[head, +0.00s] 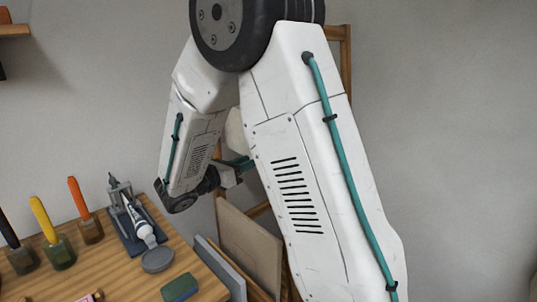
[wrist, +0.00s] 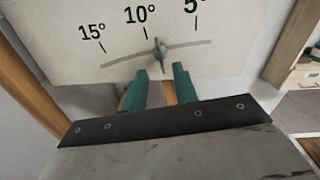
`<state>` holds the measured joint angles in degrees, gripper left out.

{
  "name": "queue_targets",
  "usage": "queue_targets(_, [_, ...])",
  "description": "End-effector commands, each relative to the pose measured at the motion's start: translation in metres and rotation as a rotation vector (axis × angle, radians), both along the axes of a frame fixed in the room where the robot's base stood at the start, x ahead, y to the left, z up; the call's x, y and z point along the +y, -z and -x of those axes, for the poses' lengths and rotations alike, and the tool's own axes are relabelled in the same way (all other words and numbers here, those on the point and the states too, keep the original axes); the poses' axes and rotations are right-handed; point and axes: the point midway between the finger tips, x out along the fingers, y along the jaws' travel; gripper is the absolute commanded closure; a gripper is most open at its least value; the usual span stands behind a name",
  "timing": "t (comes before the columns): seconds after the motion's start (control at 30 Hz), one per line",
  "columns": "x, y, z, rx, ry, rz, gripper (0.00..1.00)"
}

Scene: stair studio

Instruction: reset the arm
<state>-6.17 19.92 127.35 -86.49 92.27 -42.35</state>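My gripper (wrist: 158,80) has two teal fingers, and they stand apart with a gap between their tips. Nothing shows between them. Just past the tips is a small metal knob (wrist: 160,52) on a curved slot in a pale panel (wrist: 65,62). The panel is marked 15°, 10° and 5°, and the knob sits near the 10° mark. I cannot tell whether the fingers touch the panel. In the head view my arm is raised and bent. Its end, with a bit of teal finger (head: 241,163), is partly hidden behind my own arm link.
A wooden table (head: 205,284) at lower left holds colored-handled tools in jars (head: 60,252), a blue stand (head: 128,238) with a white tube, a grey disc (head: 158,261) and a green block (head: 180,287). Flat boards (head: 248,247) lean right of it. A wooden frame (head: 346,55) stands behind my arm.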

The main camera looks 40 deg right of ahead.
Motion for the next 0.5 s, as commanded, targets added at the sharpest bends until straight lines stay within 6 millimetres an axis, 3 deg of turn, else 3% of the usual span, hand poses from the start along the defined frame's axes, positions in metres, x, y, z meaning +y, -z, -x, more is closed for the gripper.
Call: queue_targets(0.5, [0.0074,0.0001,0.0005,0.0,0.001,-0.001,0.71])
